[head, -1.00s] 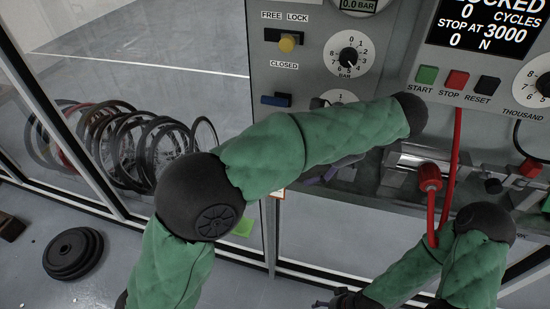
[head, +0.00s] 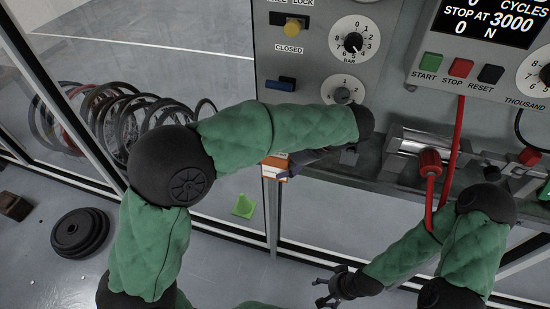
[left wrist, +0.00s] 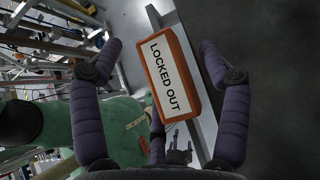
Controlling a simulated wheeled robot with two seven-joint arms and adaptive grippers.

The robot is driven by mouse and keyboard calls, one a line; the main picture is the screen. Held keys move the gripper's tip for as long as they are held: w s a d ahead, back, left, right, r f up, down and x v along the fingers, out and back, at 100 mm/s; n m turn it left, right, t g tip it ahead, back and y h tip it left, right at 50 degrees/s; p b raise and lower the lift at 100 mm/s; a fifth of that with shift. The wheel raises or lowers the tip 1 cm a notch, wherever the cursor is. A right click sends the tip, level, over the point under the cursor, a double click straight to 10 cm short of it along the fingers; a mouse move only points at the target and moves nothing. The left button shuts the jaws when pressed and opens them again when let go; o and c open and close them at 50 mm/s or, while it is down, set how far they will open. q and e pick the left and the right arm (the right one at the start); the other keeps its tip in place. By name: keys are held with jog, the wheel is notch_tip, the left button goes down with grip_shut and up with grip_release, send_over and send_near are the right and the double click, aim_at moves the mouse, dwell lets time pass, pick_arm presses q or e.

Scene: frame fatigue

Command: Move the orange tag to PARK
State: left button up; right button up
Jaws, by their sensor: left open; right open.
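The orange tag (left wrist: 172,75) has a white face reading "LOCKED OUT". In the left wrist view it lies between the two purple fingers of my left gripper (left wrist: 160,50), which is open, with a gap on each side. In the head view the tag (head: 271,171) shows in part by the lower left corner of the grey panel, and my left gripper (head: 297,163) is just to its right, mostly hidden by my forearm. My right gripper (head: 326,287) is open and empty at the lower middle. I cannot see a PARK label.
The grey panel (head: 305,65) carries a yellow knob (head: 293,27), a blue lever (head: 280,85) and dials. A red cable (head: 456,130) runs down by the right arm. A metal cylinder fixture (head: 405,160) sits below the panel. Black discs (head: 80,232) lie on the floor.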

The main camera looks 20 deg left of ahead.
pick_arm(q)
jog(key=shift+a+f, duration=0.1)
jog(key=shift+f, duration=0.1)
jog(key=c, duration=1.2)
jog(key=shift+r, duration=0.15)
jog(key=shift+w+r, duration=0.1)
jog(key=shift+r, duration=0.4)
notch_tip(320, 180, up, 2)
jog(key=shift+r, duration=0.1)
jog(key=s+d+r, duration=0.3)
jog(key=s+d+r+p, duration=0.1)
jog(key=s+d+r, duration=0.2)
jog(key=s, duration=0.1)
jog(key=s+d+r+p, duration=0.1)
jog(key=s+d+r, duration=0.2)
jog(key=shift+s+d+r, duration=0.1)
jog(key=shift+s+r, duration=0.2)
jog(key=shift+s, duration=0.1)
